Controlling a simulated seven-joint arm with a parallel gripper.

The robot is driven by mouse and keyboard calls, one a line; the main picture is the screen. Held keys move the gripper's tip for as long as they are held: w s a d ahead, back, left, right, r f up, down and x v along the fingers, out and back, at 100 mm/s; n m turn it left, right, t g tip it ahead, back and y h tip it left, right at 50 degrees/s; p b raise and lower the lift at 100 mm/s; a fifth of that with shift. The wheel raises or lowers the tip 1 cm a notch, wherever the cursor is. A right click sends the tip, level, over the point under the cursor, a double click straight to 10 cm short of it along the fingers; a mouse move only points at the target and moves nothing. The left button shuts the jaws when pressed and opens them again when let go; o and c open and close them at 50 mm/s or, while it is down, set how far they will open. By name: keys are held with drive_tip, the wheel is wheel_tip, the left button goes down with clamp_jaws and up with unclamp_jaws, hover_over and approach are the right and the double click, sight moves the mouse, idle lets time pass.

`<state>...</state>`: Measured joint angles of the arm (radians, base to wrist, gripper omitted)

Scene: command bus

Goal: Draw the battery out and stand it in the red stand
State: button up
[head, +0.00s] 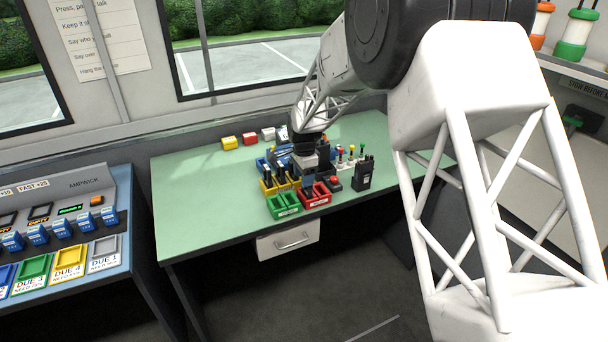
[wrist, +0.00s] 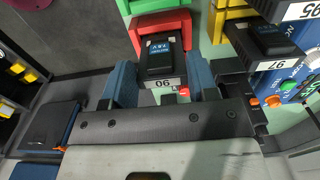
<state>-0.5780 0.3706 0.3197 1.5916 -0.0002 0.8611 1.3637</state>
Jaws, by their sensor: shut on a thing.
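My gripper (wrist: 162,72) has its two blue fingers shut on the sides of a black battery (wrist: 162,52) with white lettering. A white number plate shows just below the battery in the wrist view. The red stand (wrist: 146,22) is directly beyond the battery there. In the head view my gripper (head: 306,182) points down over the table, and the red stand (head: 317,198) is just in front of it. The held battery is mostly hidden there by the gripper. I cannot tell whether its lower end is free or seated.
A green stand (head: 285,211) is left of the red one, with yellow stands (head: 267,187) behind it holding dark items. A red button (head: 333,184) and an upright black radio (head: 364,172) stand close on the right. The left part of the green table (head: 200,205) is clear.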

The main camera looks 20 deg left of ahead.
drive_tip(key=shift+f, duration=0.2)
drive_tip(key=o, duration=1.6)
drive_tip(key=shift+r, duration=0.15)
drive_tip(key=shift+r, duration=3.35)
drive_tip(key=shift+d, duration=0.1)
